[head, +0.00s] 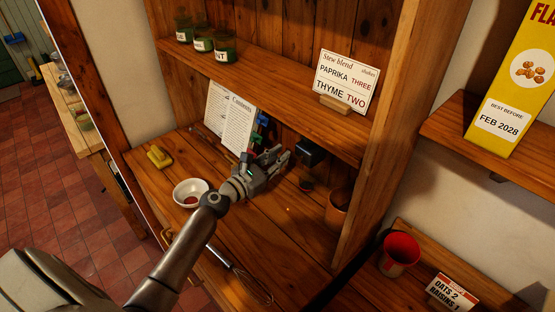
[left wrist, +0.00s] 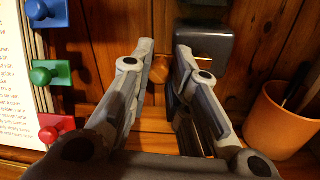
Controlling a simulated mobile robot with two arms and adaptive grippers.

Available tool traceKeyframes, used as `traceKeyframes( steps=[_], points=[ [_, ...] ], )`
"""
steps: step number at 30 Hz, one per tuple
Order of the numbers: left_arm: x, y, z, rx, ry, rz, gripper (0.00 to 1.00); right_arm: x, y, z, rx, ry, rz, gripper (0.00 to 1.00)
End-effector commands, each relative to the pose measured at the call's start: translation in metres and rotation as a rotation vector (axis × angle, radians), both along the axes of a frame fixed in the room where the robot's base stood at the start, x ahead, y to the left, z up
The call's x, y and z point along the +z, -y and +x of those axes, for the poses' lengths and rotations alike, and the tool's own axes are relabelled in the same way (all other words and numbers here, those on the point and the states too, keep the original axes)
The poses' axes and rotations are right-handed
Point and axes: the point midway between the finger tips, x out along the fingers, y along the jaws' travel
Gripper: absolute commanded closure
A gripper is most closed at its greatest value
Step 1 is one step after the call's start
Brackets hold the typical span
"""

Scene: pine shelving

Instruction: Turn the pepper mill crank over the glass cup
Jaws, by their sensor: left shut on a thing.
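The pepper mill (head: 309,151) is a dark box mounted on the back of the pine shelving; in the left wrist view its dark body (left wrist: 205,42) stands just beyond my fingers. My left gripper (head: 284,160) is at its left side. In the left wrist view my left gripper (left wrist: 165,62) is shut on the crank's round wooden knob (left wrist: 160,70), with a brass-coloured arm running toward the mill. A small dark cup (head: 306,184), seemingly the glass cup, stands on the counter below the mill. My right gripper is not in view.
A "Contents" page (head: 231,120) with coloured knobs beside it stands left of my gripper. An orange pot (head: 337,210) stands right of the mill. A recipe card (head: 346,82) sits on the shelf above.

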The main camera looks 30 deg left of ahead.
Motion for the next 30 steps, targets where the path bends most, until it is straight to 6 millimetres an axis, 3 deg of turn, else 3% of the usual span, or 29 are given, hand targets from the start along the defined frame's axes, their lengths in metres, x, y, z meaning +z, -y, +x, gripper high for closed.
traceKeyframes(
  steps=[30],
  points=[
    [0.031, 0.016, -0.006, -0.001, 0.301, 0.856, 1.00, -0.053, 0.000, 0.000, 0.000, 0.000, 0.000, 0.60]
  ],
)
